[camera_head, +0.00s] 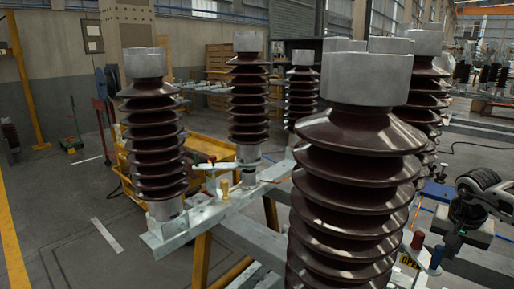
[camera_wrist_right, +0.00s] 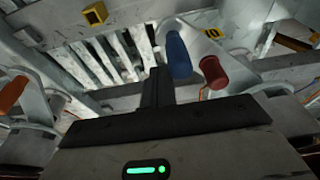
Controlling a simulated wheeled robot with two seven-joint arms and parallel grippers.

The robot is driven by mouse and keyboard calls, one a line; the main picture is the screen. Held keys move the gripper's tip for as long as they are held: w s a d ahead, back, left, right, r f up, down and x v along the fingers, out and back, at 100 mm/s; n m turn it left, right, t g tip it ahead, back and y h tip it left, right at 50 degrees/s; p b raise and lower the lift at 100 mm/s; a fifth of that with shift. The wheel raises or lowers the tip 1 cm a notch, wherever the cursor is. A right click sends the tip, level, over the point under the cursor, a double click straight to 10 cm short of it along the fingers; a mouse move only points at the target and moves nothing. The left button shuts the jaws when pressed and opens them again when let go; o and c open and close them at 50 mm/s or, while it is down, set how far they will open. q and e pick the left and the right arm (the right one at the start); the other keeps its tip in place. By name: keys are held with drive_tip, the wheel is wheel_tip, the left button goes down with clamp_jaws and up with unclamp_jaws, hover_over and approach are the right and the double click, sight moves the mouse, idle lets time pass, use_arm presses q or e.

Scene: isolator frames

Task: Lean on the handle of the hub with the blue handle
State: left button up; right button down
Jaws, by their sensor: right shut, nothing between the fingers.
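The blue handle (camera_wrist_right: 178,54) sits on a pale grey hub, beside a red handle (camera_wrist_right: 213,72) in the right wrist view. In the head view the blue handle (camera_head: 437,258) and the red handle (camera_head: 418,240) show at the lower right, behind the nearest insulator. My right gripper (camera_head: 447,250) is close to the blue handle, on its right. In the wrist view its dark fingers (camera_wrist_right: 156,88) are together and empty, just left of the blue handle; I cannot tell whether they touch it. My left gripper is not in view.
A large brown ribbed insulator (camera_head: 355,190) stands just left of the handles. Other insulators (camera_head: 153,130) stand behind on a grey steel frame (camera_head: 165,238). A yellow OPEN label (camera_head: 409,262) is beside the handles. An orange handle (camera_wrist_right: 12,93) is at the wrist view's left edge.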

drive_tip(key=shift+d, duration=0.55)
use_arm(q)
drive_tip(key=p, duration=0.2)
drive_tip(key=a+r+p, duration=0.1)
drive_tip(key=p, duration=0.1)
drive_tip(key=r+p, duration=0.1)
drive_tip(key=p, duration=0.2)
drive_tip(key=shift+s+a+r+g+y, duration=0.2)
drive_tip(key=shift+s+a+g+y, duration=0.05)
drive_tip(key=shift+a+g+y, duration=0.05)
use_arm(e)
wheel_tip(320, 180, up, 9)
